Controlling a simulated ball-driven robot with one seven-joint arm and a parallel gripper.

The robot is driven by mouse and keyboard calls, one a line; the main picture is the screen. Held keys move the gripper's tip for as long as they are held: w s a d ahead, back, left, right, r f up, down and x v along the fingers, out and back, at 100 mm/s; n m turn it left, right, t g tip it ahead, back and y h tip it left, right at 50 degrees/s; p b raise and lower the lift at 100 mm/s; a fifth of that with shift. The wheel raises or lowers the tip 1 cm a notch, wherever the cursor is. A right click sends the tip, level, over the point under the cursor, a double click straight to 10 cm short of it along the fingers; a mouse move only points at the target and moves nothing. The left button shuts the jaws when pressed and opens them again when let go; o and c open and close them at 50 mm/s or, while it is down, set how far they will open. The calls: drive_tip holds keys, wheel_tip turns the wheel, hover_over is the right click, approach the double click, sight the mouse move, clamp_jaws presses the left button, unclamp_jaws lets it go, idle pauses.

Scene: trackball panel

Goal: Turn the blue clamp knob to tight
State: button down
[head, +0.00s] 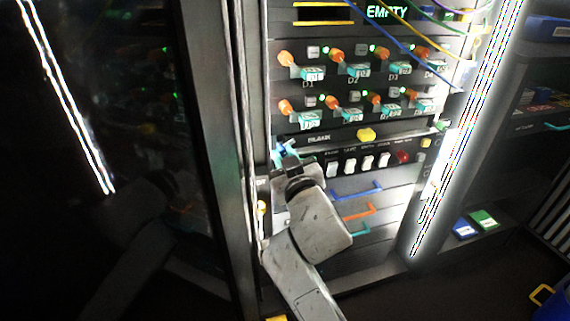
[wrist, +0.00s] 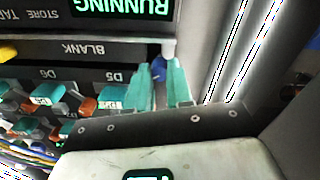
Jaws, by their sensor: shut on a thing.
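The blue clamp knob (wrist: 159,68) shows as a small patch of blue between the two teal fingertips of my gripper (wrist: 165,82) in the wrist view. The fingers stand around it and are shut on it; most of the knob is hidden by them. In the head view my gripper (head: 285,153) is at the left edge of the rack, level with the BLANK panel (head: 338,136). The knob's turn position and any tight mark cannot be read.
Orange knobs (head: 287,57) with teal tags sit in rows above. A yellow knob (head: 366,134) and white switches (head: 351,166) are to the right of my gripper. Drawers with blue, orange and teal handles (head: 357,190) lie below. The rack's left post (head: 254,130) is close beside my gripper.

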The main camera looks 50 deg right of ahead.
drive_tip(key=m+b, duration=0.1)
drive_tip(key=m, duration=0.1)
drive_tip(key=m+b, duration=0.2)
drive_tip(key=m, duration=0.1)
drive_tip(key=shift+f+m, duration=0.25)
drive_tip(key=shift+m, duration=0.05)
idle(0.5)
drive_tip(key=c, duration=1)
unclamp_jaws()
drive_tip(key=shift+r, duration=0.15)
drive_tip(key=v, duration=1.1)
drive_tip(key=shift+w+p, duration=0.1)
drive_tip(key=shift+p, duration=0.3)
